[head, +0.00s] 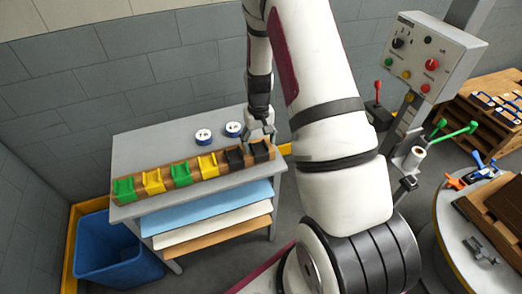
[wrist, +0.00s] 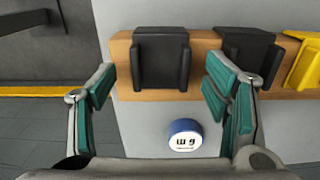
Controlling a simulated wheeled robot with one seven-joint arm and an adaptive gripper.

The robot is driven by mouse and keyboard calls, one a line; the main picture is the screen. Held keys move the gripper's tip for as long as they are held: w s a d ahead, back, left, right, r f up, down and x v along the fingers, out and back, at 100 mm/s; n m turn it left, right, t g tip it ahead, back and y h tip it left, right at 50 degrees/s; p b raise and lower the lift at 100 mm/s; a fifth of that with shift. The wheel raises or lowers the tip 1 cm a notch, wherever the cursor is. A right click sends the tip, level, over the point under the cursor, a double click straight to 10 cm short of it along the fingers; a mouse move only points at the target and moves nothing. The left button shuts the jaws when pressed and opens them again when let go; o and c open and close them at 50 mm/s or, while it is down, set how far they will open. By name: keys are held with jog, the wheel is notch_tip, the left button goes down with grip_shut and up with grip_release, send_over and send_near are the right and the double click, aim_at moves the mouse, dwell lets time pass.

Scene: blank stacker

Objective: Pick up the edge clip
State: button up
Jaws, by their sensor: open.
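Edge clips in green, yellow and black sit in a row on a wooden rail (head: 210,172) on a grey table. The rightmost black clip (head: 260,152) shows in the wrist view (wrist: 161,57) between the fingers of my gripper (wrist: 160,78). My gripper is open and empty, and gaps show on both sides of this clip. In the head view, my gripper (head: 262,130) hangs just above and behind the clip. A second black clip (wrist: 249,52) lies to its right in the wrist view, partly behind a finger, with a yellow clip (wrist: 302,62) beyond.
Two round white-topped blue pieces (head: 203,136) (head: 234,129) lie on the table behind the rail. A blue bin (head: 112,255) stands at left. Coloured sheets (head: 215,208) fill the shelves below. A control box (head: 425,55) and round table (head: 450,235) are at right.

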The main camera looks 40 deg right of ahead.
jog(key=shift+f, duration=0.45)
jog(key=c, duration=1.1)
jog(key=shift+r, duration=0.1)
jog(key=shift+c, duration=0.3)
